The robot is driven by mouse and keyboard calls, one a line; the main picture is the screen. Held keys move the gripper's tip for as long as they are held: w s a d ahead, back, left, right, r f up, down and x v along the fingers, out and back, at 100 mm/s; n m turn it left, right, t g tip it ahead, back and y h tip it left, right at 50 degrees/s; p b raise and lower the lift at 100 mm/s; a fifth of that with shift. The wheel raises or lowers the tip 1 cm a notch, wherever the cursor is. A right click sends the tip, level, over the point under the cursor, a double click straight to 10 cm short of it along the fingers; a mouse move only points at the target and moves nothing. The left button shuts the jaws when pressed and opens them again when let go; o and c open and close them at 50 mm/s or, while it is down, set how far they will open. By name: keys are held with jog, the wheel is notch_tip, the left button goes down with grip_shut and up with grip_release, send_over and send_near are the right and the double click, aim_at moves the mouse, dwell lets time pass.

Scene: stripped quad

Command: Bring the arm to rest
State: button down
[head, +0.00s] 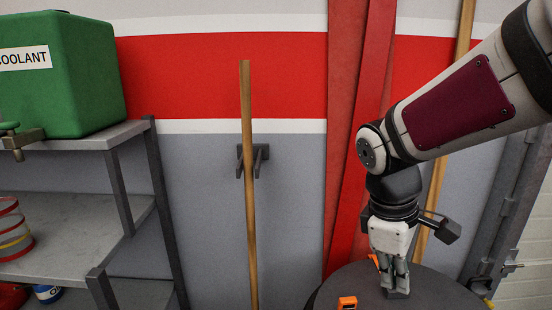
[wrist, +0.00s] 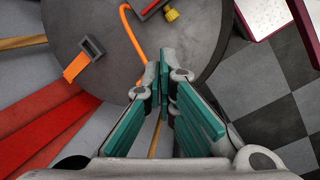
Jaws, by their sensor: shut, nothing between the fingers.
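My gripper (head: 397,292) hangs at the end of my arm at the right of the head view, pointing down over a dark round top (head: 440,284). Its fingers are together with nothing between them. In the wrist view the gripper (wrist: 167,60) shows with teal finger pads, its tips over the same dark round top (wrist: 210,30). I cannot tell how far the tips are above the surface.
An orange item with a grey block (wrist: 77,65) and an orange cable (wrist: 128,32) lie on the round top. A grey shelf (head: 75,222) with a green coolant tank (head: 62,85) stands left. A wooden pole (head: 248,190) leans at the wall; red beams (head: 350,140) stand behind the arm.

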jog(key=s+r+m+t+y, duration=0.1)
jog(key=s+r+m+y, duration=0.2)
jog(key=s+m, duration=1.25)
jog(key=s+r+n+t+p, duration=0.1)
jog(key=s+r+n+p, duration=0.1)
jog(key=r+p, duration=0.6)
jog(key=s+r+n+t+p, duration=0.2)
jog(key=s+r+n+p, duration=0.1)
jog(key=r+p, duration=0.5)
jog(key=shift+a+r, duration=0.3)
jog(key=shift+r, duration=0.5)
